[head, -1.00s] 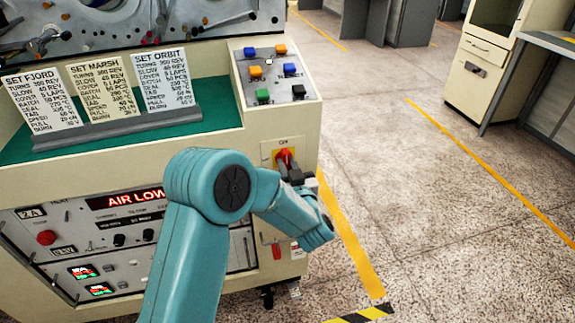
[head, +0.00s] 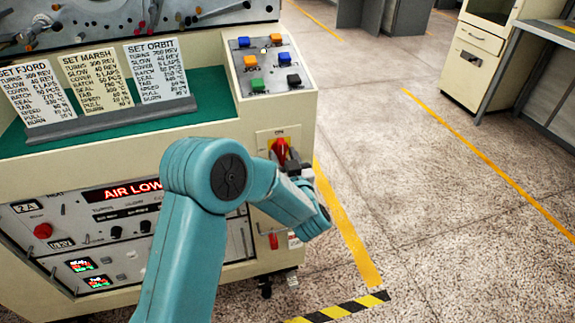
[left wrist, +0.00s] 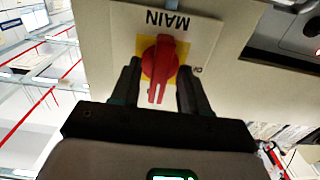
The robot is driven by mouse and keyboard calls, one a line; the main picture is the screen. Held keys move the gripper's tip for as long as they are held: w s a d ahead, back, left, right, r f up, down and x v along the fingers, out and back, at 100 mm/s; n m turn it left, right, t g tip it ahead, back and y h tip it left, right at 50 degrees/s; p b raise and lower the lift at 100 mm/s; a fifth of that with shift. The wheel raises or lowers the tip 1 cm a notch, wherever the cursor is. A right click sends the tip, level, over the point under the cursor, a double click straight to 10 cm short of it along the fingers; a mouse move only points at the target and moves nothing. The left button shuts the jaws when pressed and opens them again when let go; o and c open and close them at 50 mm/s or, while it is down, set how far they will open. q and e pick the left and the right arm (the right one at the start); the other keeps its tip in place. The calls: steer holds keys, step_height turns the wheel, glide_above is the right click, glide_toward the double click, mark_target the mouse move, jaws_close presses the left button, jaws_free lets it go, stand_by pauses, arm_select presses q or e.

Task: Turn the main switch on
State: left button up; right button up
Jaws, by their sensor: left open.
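The main switch (head: 281,151) is a red rotary handle on a yellow plate, on the front right of the cream machine. In the left wrist view the switch (left wrist: 160,68) shows upside down under the label MAIN, its handle in line with the ON mark side not clearly readable. My left gripper (left wrist: 158,82) is open, with one dark finger on each side of the red handle. I cannot tell whether the fingers touch it. In the head view my left gripper (head: 292,168) is partly hidden by its own wrist. My right gripper is not in view.
The machine's sloped panel (head: 262,88) carries several coloured buttons. Three instruction cards (head: 92,82) stand in a grey holder on the green top. A lit red display (head: 125,190) reads AIR LOW. A red handle (head: 273,241) sits below the switch.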

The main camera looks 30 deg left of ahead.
arm_select(q)
steer(key=v, duration=1.6)
